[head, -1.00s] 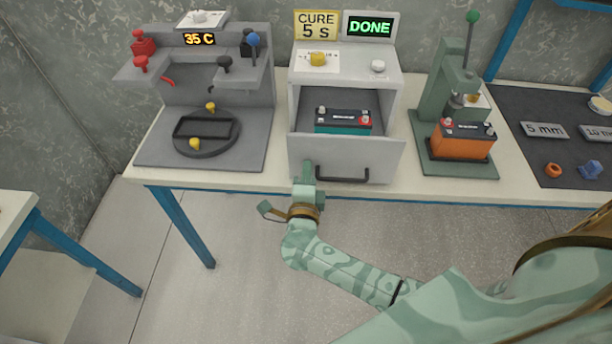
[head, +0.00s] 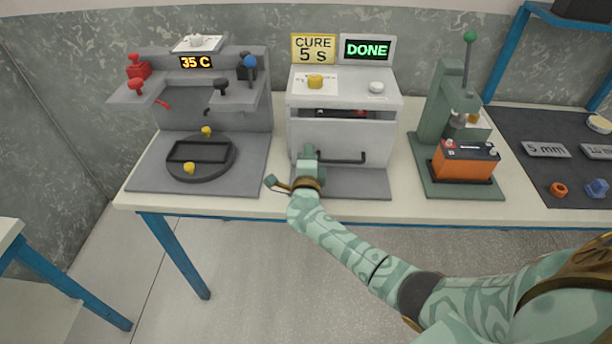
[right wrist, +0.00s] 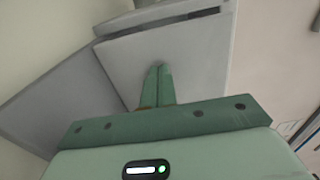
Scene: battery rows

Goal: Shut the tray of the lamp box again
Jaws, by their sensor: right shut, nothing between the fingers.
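The lamp box (head: 300,91) stands at the middle of the bench with its sign reading DONE. Its tray front (head: 362,136) is close to the box face, with a gap above it. Through this gap part of a dark battery (head: 345,113) shows inside. A black handle (head: 345,160) is on the tray front. My right gripper (head: 308,152) is shut and empty at the left part of the tray front. In the right wrist view the shut fingers (right wrist: 157,70) point at the grey front panel (right wrist: 190,60); contact is hard to tell. My left gripper is not in view.
A grey station (head: 185,120) with a round holder (head: 200,158) and a 35 C display stands to the left. A green press (head: 448,110) with an orange battery (head: 466,160) stands to the right. A dark mat (head: 550,130) with labels lies further right.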

